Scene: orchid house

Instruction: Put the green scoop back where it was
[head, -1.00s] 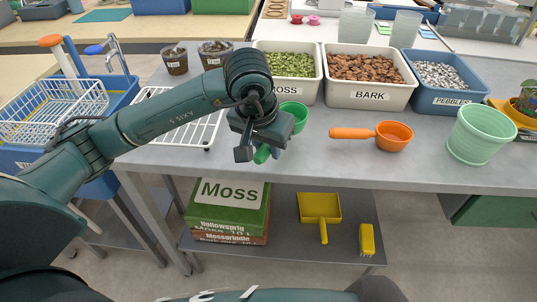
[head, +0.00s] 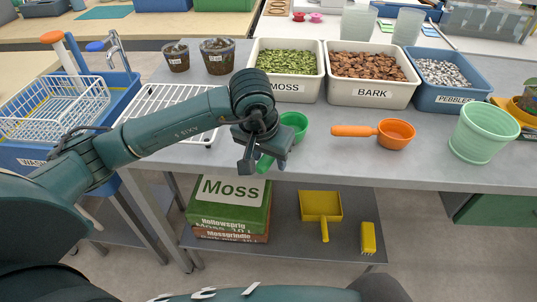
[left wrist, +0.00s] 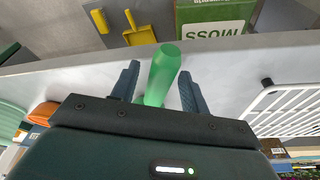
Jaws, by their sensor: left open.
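The green scoop (head: 294,122) lies on the grey bench near its front edge, below the moss tub. Its cup is partly hidden behind my left gripper (head: 263,162), and its handle points toward the front edge. In the left wrist view the green handle (left wrist: 162,72) stands between the two spread fingers of my left gripper (left wrist: 158,76), with a gap on each side. The left gripper is open and holds nothing. My right gripper is not in view.
An orange scoop (head: 394,134) lies to the right, and a pale green pot (head: 481,136) stands beyond it. Tubs of moss (head: 285,90), bark (head: 369,94) and pebbles (head: 448,98) line the back. A white wire rack (head: 172,106) is on the left.

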